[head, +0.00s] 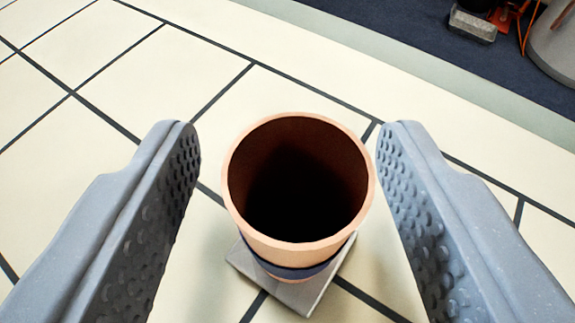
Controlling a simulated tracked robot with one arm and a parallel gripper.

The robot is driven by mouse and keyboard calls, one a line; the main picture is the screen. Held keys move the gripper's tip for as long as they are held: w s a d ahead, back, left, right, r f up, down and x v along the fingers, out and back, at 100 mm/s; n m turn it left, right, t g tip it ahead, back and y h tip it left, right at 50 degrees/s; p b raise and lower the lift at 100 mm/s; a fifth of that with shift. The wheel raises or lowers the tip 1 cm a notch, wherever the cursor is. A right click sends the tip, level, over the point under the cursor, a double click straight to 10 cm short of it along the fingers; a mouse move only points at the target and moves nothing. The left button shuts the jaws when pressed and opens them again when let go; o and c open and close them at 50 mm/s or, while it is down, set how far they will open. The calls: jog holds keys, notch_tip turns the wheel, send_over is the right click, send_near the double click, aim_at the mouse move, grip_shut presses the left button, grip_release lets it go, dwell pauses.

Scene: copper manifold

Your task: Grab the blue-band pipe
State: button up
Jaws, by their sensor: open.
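The blue-band pipe (292,250) is a copper tube with a dark hollow mouth facing up toward me. A dark blue band (290,270) runs around it below the rim. It stands on a small grey square plate (325,284) at the middle of the head view. My gripper (288,140) is open, with one grey studded finger on each side of the pipe. There is a visible gap between the pipe and each finger. The lower part of the pipe is mostly hidden by its own rim and wall.
The cream surface (80,200) with dark grid lines is clear around the pipe. Its pale green edge (430,75) runs across the upper right. Beyond lie a dark blue floor (400,25), a grey block (473,25), an orange cable and a grey rounded object (555,45).

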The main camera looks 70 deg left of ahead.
grip_shut()
jog(key=shift+r, duration=0.15)
